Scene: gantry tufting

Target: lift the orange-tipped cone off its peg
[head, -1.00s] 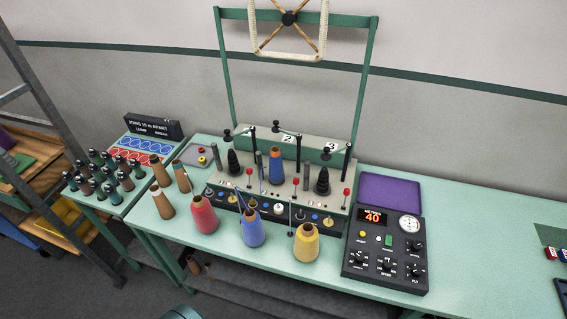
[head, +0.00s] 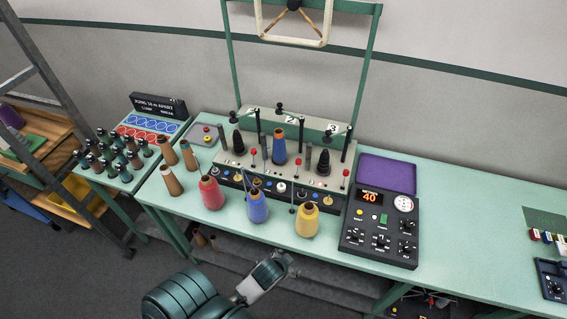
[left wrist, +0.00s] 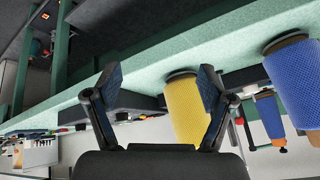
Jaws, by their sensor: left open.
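The orange-tipped cone (head: 279,149) is wound in blue and stands upright on the machine at the middle station, marked 2. Its peg is hidden inside it. In the left wrist view the scene is upside down, and this small blue cone (left wrist: 267,117) shows at the right, its orange tip pointing down. My left gripper (head: 281,263) is low, in front of the table edge, well short of the cone. In the left wrist view my left gripper (left wrist: 160,78) has its fingers spread and nothing between them; a yellow cone stands beyond. My right gripper is not in view.
Red (head: 211,192), blue (head: 257,206) and yellow (head: 307,220) cones stand along the table front, between my gripper and the machine (head: 320,188). Thin black posts flank the middle station. A control box (head: 380,227) stands right; the table (head: 460,225) beyond it has free room.

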